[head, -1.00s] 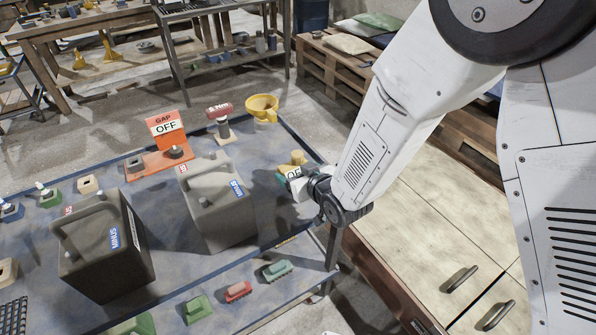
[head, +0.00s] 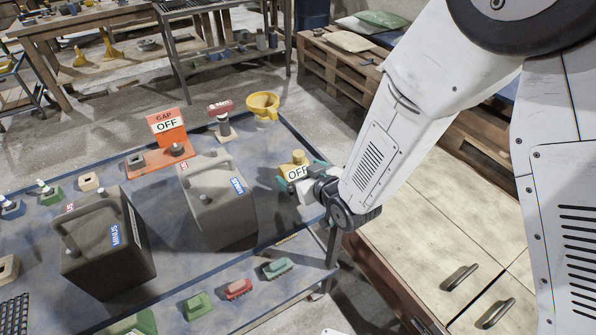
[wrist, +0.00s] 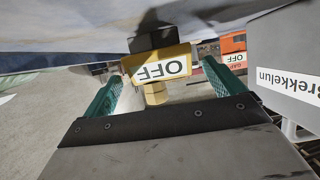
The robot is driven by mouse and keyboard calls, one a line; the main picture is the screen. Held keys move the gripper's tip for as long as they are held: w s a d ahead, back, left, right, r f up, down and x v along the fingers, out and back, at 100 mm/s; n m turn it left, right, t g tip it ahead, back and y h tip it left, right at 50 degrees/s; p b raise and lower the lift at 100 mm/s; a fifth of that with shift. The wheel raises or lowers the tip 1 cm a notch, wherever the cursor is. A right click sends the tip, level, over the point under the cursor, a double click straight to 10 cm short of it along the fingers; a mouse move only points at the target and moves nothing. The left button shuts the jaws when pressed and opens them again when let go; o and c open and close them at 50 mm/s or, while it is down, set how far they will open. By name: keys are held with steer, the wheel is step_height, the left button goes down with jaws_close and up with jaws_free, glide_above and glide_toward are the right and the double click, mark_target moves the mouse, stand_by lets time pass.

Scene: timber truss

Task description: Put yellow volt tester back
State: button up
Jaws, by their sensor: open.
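The yellow volt tester (head: 299,159) stands at the right end of the blue-grey table, with a white label reading OFF. In the wrist view the yellow tester (wrist: 135,66) appears upside down, with a dark block (wrist: 155,39) at its base. My gripper (head: 301,178) is at the table's right edge, right at the tester. Its green fingers are open, one on each side of the tester in the wrist view, with a visible gap. The gripper (wrist: 160,84) holds nothing that I can see. Whether a finger touches the tester is unclear.
Two grey canisters, one at the left (head: 108,245) and one nearer the gripper (head: 217,200), stand on the table (head: 175,245). Behind are an orange GAP OFF stand (head: 165,150), a red-topped device (head: 221,118) and a yellow funnel (head: 263,105). Small coloured blocks line the front shelf.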

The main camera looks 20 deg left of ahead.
steer(key=v, duration=1)
steer(key=shift+w+d+r, duration=0.15)
steer(key=shift+w+r, duration=0.1)
steer(key=w+d+r+m+h, duration=0.1)
steer(key=d+r+m+h, duration=0.15)
steer(key=d, duration=0.45)
steer(key=w+d+r+m+g+h, duration=0.1)
steer(key=d+r+h, duration=0.25)
steer(key=d, duration=0.35)
steer(key=w+d+r+m+h, duration=0.1)
steer(key=d+r+m+h, duration=0.1)
steer(key=d+r, duration=0.35)
steer(key=s+d+r+m+g+h, duration=0.1)
steer(key=s+d+r+m+g, duration=0.1)
steer(key=s+d, duration=0.6)
steer(key=s+d+r+m+g+h, duration=0.1)
steer(key=s+d+r+g, duration=0.3)
steer(key=s, duration=1)
steer(key=d+r+m, duration=0.1)
steer(key=d+r, duration=0.1)
steer(key=d, duration=0.2)
steer(key=shift+d+r+g, duration=0.2)
steer(key=shift+r+g, duration=0.1)
steer(key=shift+w+m, duration=0.1)
steer(key=shift+m, duration=0.15)
